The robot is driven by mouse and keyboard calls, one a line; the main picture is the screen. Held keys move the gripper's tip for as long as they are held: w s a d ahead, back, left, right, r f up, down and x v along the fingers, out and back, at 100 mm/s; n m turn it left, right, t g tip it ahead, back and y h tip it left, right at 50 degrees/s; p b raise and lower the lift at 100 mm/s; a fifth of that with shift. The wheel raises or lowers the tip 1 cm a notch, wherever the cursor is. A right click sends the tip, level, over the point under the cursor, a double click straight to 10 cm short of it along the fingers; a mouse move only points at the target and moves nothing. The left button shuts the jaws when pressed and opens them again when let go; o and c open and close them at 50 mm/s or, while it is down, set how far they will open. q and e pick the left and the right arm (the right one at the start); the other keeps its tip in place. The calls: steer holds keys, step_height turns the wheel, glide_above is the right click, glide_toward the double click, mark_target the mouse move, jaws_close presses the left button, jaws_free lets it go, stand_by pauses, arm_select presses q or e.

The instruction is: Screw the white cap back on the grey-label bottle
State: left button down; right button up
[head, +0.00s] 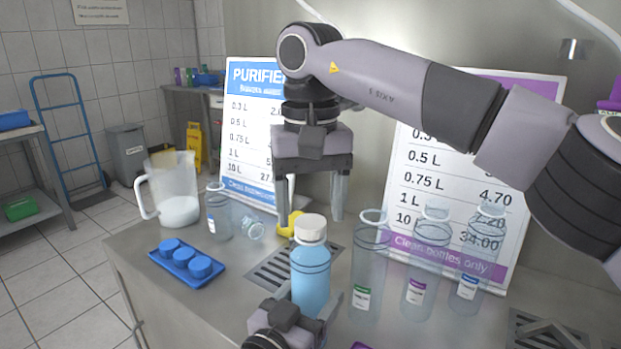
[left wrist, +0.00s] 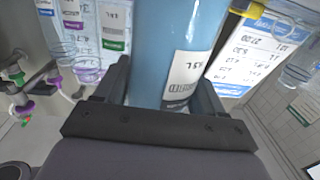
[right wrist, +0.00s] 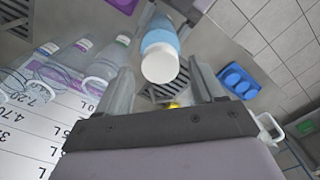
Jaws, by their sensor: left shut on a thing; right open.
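The bottle (head: 311,278) holds blue liquid and stands upright on the counter. Its label (left wrist: 187,78), pale with a dark grey band, shows in the left wrist view. The white cap (head: 312,226) sits on the bottle's mouth; I cannot tell how tightly. My left gripper (head: 300,310) is shut around the bottle's lower body. My right gripper (head: 312,210) points down, open and empty, near and above the cap. In the right wrist view the cap (right wrist: 160,63) lies between and beyond the open fingers, touching neither.
Several clear bottles (head: 430,250) stand to the right. A blue tray with blue caps (head: 187,263), a jug (head: 175,190) and a small bottle (head: 219,212) are at left. A yellow object (head: 290,224) and a drain grate (head: 270,270) lie behind the bottle. Price boards stand at the back.

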steer(key=shift+f, duration=0.65)
steer(key=c, duration=1.1)
steer(key=shift+c, duration=0.2)
